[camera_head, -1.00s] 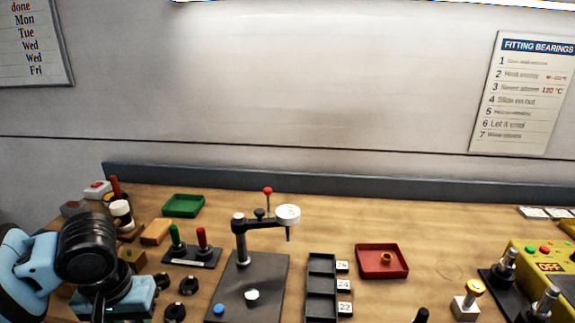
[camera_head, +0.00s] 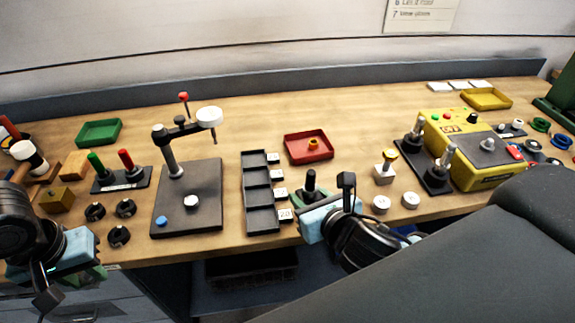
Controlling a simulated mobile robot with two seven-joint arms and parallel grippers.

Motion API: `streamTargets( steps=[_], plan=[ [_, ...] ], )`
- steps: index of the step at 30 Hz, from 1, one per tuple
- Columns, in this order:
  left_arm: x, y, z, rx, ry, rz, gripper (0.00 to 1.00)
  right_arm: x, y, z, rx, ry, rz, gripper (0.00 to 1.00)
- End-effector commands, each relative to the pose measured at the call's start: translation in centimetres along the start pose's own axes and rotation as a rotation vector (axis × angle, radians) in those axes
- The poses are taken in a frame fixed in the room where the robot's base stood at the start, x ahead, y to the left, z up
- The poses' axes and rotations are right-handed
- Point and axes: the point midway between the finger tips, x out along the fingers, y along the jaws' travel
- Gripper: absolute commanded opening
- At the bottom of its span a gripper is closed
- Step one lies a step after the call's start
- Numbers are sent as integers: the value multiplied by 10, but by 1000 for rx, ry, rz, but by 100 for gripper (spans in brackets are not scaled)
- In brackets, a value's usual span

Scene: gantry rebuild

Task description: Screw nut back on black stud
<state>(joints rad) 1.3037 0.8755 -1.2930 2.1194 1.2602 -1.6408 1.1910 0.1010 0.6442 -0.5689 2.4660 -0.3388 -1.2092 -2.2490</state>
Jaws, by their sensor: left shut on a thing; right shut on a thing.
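My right gripper (camera_head: 312,208) is at the bench's front edge, right of the black slotted tray. It is shut at an upright black piece (camera_head: 310,183) whose top sticks up above the jaws; its lower part is hidden, and I cannot tell if it is the black stud. My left gripper (camera_head: 85,262) is at the front edge at far left, shut; what it holds is hidden or too small to make out. A small brass-orange piece (camera_head: 313,144) lies in the red tray (camera_head: 296,158); I cannot tell if it is the nut.
A dark base plate (camera_head: 213,215) carries a post and arm (camera_head: 187,131). The black slotted tray (camera_head: 256,178) stands between it and my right gripper. Several black knobs (camera_head: 118,236) lie near my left gripper. A yellow box (camera_head: 480,178) stands at right. The back middle is clear.

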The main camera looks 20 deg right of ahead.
Motion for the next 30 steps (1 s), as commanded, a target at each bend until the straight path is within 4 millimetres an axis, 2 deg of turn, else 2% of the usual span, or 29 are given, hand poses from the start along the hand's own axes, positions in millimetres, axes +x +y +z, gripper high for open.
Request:
streamTargets(
  steps=[5, 21, 30],
  plan=[
    [-1, 0, 0, 0, 1, 0, 8, 8, 22, 8, -40, -9, 89, 0],
    [-1, 0, 0, 0, 1, 0, 8, 39, 113, 27, -194, -8, 462, 0],
    [-1, 0, 0, 0, 1, 0, 8, 50, 146, 33, -248, -6, 599, 0]
  ],
)
